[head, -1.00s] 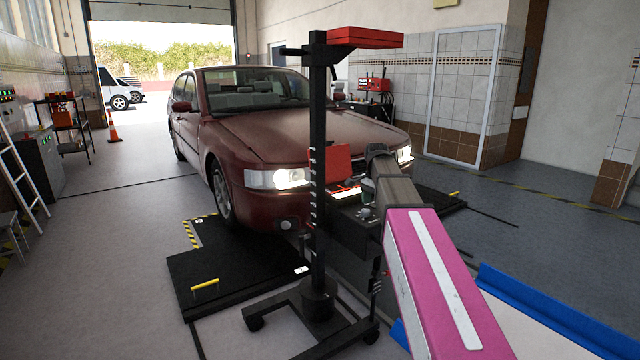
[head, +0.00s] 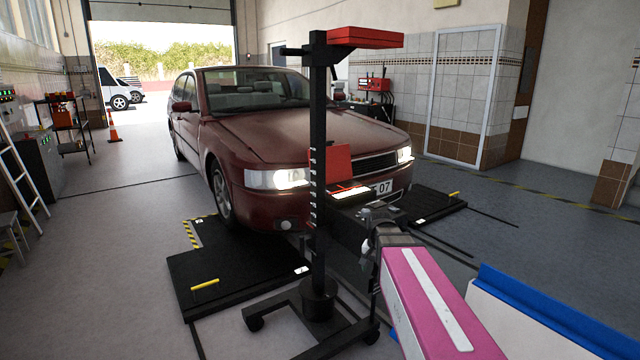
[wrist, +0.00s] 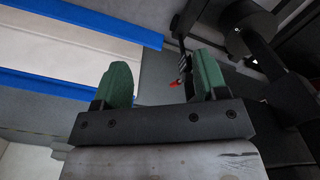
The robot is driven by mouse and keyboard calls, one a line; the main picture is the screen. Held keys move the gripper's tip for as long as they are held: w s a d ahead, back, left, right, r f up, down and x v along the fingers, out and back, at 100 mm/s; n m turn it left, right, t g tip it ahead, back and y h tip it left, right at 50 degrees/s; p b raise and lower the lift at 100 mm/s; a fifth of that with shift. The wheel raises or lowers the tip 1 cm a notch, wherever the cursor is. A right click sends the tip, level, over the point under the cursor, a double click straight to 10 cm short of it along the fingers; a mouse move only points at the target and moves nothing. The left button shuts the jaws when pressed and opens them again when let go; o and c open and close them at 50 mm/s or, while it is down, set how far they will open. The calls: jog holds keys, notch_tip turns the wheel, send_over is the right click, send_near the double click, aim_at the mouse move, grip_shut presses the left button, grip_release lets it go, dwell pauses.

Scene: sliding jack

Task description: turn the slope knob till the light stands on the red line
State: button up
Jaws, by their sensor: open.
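The black headlight tester box (head: 350,222) sits on a dark post (head: 319,170) in front of the car. A raised red flap (head: 337,164) stands over its bright screen strip (head: 350,192); the light's place against a red line is too small to tell. My gripper (wrist: 162,75) is open, with green finger pads apart and nothing held. A small red-tipped part (wrist: 174,83) shows between the fingers, beyond them. I cannot tell whether it belongs to the slope knob. A dark round part (wrist: 236,40) is at upper right in the wrist view. In the head view the gripper is mostly hidden beside the box.
The dark red car (head: 290,135) faces me with headlights lit. The tester's wheeled base (head: 300,325) is on the floor. A blue-edged white surface (head: 550,325) is at lower right. Black plates with yellow handles (head: 205,285) lie by the car.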

jog(key=s+f+n, duration=0.4)
jog(key=s+f, duration=0.6)
jog(key=s, duration=0.1)
jog(key=shift+s+n, duration=0.2)
jog(key=shift+n, duration=0.2)
